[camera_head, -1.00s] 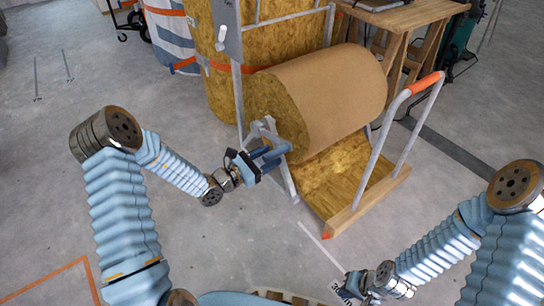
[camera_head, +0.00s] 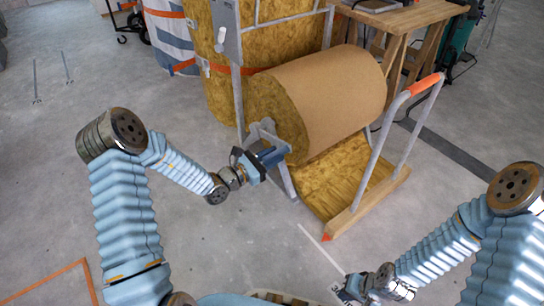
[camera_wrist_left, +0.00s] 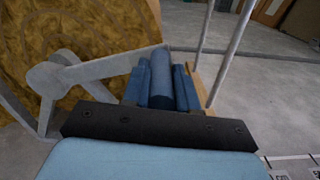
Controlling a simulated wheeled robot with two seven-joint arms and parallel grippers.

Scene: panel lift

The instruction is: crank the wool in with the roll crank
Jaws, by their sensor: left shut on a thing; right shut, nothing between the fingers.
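The wool roll (camera_head: 320,95) lies in its stand, with brown facing around it and yellow wool at its end. A strip of wool (camera_head: 340,180) runs from under the roll down toward a wooden bar. The grey roll crank (camera_head: 262,131) sits at the near end of the roll; its hub and arm (camera_wrist_left: 90,72) show in the left wrist view. My left gripper (camera_head: 270,157) is shut on the crank's blue handle (camera_wrist_left: 161,80), which lies between the two fingers. My right gripper (camera_head: 354,288) is shut and empty, low over the floor at the bottom right.
A metal push handle with an orange grip (camera_head: 425,83) rises from the wooden bar (camera_head: 370,204). A wooden table (camera_head: 410,18) and upright wool rolls (camera_head: 222,100) stand behind.

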